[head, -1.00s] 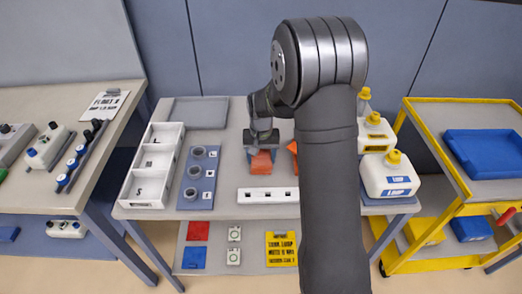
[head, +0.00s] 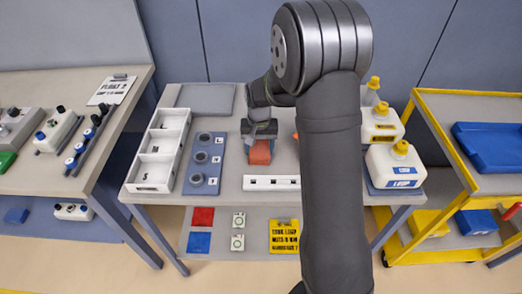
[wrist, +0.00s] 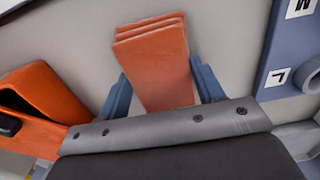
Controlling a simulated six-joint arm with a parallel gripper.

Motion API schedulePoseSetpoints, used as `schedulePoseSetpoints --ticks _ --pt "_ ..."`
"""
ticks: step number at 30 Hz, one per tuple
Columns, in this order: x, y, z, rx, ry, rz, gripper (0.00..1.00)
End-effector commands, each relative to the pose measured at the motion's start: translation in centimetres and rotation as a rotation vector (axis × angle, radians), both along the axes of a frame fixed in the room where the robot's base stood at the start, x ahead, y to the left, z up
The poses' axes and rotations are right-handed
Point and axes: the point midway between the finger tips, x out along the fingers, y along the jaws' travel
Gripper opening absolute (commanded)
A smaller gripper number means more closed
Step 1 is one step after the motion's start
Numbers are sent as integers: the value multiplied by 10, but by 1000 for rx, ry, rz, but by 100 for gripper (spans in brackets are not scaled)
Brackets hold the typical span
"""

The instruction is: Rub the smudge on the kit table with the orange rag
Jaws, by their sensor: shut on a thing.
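My gripper (head: 261,141) is over the middle of the kit table (head: 224,125). It is shut on the folded orange rag (head: 260,154). In the wrist view the rag (wrist: 153,60) sticks out between the two blue fingers (wrist: 165,92), its layered end pointing away. The rag is at or close above the tabletop; I cannot tell whether it touches. I cannot make out the smudge in either view; the rag, gripper or arm may hide it.
Left of the rag are a blue-grey plate with round cups (head: 203,163) and a white divided tray (head: 160,150). A white strip (head: 271,183) lies in front. An orange item (wrist: 45,105) is close beside the gripper. White jugs (head: 395,165) stand at right.

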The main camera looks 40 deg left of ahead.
Motion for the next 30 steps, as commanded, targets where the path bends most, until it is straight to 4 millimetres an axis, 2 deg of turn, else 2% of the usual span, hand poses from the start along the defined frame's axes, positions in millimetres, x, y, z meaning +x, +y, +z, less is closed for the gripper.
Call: schedulePoseSetpoints --ticks 30 --pt "66 65 -1 1 -1 -1 40"
